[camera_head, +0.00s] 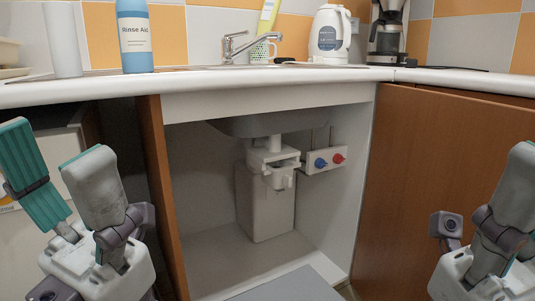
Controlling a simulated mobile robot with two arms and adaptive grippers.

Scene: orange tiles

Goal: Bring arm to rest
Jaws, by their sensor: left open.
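My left gripper (52,142) is at the lower left, its fingers pointing up and spread apart with nothing between them. One finger shows a teal pad face; the other is grey. It is in front of the left side of the under-sink cabinet. My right gripper (512,195) is at the right edge, in front of the brown cabinet panel. Only one grey finger and part of its base show; the rest is cut off by the frame, so its opening cannot be judged.
The open under-sink cabinet (205,170) holds a white unit (265,200) and blue and red valves. A brown panel (400,180) stands at right. On the counter (110,91) are a blue Rinse Aid bottle (134,40), faucet (240,45), kettle (328,35) and coffee maker (386,32).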

